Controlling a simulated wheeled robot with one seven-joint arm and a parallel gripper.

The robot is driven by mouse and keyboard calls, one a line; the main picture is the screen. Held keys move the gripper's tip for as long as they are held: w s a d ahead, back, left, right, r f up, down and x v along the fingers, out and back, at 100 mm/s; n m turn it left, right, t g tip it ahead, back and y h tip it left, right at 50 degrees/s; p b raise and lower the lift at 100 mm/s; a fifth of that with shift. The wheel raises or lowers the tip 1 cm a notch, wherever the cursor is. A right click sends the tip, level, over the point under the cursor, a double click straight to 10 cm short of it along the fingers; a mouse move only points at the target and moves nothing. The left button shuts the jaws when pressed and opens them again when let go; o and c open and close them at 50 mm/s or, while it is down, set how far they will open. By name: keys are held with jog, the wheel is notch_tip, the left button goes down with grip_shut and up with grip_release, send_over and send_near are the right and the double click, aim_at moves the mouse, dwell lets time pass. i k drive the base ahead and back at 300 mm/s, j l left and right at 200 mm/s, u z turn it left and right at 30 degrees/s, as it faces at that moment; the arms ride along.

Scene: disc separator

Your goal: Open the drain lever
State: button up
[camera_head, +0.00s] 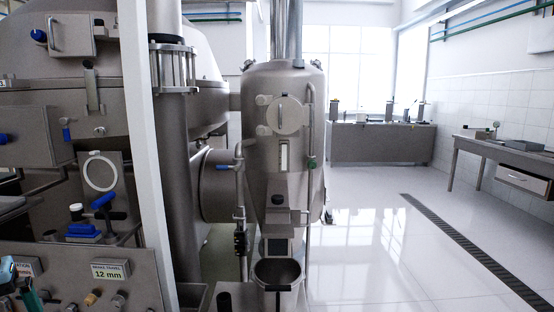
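No lever carries a readable drain label, so I cannot tell for certain which one is the drain lever. A small dark lever (300,212) sticks out level to the right at the lower end of the steel vessel (285,150), above an open round bucket (279,272). My gripper is not in view.
A white post (142,150) stands in front of the left machine. A panel (70,265) with knobs and a "12 mm" sign fills the lower left. Teal-handled items (30,296) show at the corner. Floor (370,250) at right is clear, with a drain grate (470,245).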

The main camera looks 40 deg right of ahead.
aim_at(237, 166)
jog(key=z, duration=1.35)
jog(key=i+l+u, duration=0.15)
jog(key=i+u, duration=0.3)
jog(key=i+l+u, duration=0.3)
jog(key=i+u, duration=0.15)
jog(key=i, duration=0.05)
